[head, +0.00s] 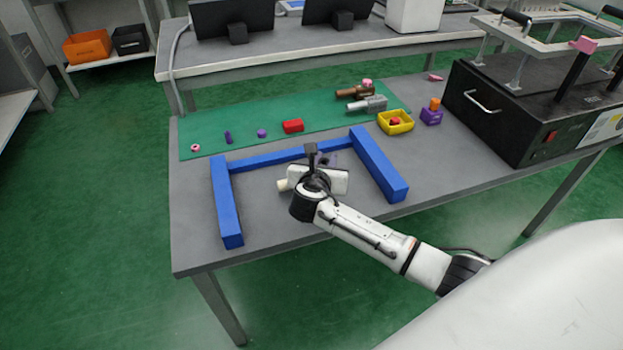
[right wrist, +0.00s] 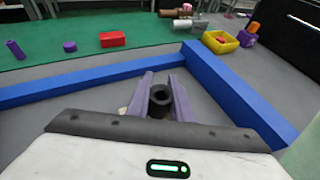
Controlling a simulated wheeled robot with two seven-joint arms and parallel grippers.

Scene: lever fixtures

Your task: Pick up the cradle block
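No thing here is plainly marked as the cradle block. A red block (head: 293,126) that could be it lies on the green mat; it also shows in the right wrist view (right wrist: 112,39). A purple block (head: 431,116) with an orange piece on top stands further right. My right gripper (head: 325,160) is over the grey table, inside the blue frame and nearer me than both blocks. In the right wrist view its purple-grey fingers (right wrist: 160,84) are apart, with a dark hollow cylinder between them; I cannot tell whether that belongs to the gripper. My left gripper is not in view.
A blue three-sided frame (head: 266,159) surrounds the gripper's area. A yellow bin (head: 381,121) with a red piece stands beside the purple block. Grey and brown fittings (head: 367,104) lie behind. A black case (head: 500,115) blocks the right. The table's left front (head: 195,250) is clear.

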